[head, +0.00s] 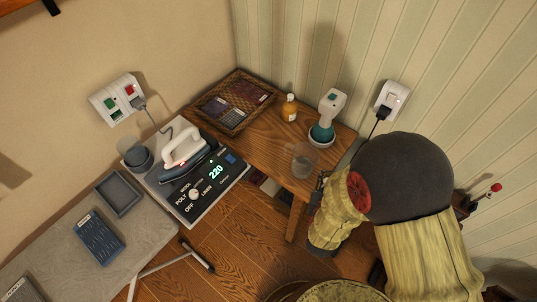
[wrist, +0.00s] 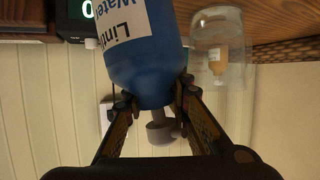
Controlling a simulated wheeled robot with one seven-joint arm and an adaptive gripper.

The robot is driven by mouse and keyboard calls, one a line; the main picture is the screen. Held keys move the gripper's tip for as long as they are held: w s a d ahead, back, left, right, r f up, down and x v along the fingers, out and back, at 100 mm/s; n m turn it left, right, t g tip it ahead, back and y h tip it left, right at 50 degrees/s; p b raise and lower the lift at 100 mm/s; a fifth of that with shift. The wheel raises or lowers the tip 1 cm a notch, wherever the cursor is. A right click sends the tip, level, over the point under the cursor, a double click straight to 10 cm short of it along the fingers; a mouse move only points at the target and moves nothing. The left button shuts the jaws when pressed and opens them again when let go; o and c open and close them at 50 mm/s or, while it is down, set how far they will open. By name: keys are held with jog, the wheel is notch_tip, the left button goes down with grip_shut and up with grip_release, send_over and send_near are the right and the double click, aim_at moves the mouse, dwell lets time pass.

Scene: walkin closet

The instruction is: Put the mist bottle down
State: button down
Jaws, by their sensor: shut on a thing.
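The mist bottle (wrist: 150,58) is blue with a white label reading "Linen Water"; it shows in the wrist view. My gripper (wrist: 155,97) is shut on it, one finger on each side near its shoulder. Its grey spray head (wrist: 160,128) lies between the fingers, toward the camera. The bottle's far end is cut off by the picture's top edge, so I cannot tell whether it touches anything. In the head view my own arm hides the bottle and most of my gripper, beside the front right end of the wooden table (head: 262,150).
A clear glass (head: 304,160) stands close by on the table; it also shows beside the bottle in the wrist view (wrist: 222,50). An amber bottle (head: 289,109), a white-and-teal device (head: 324,120) and a wicker tray (head: 236,102) stand behind. The iron station (head: 203,190) is left.

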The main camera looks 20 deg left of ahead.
jog(key=w+d+f, duration=0.2)
jog(key=d+f, duration=0.1)
jog(key=d, duration=0.3)
jog(key=w+d+f, duration=0.1)
jog(key=d+f, duration=0.3)
jog(key=d, duration=0.3)
jog(key=shift+w+f, duration=0.3)
jog(key=shift+w, duration=0.1)
jog(key=shift+a, duration=0.1)
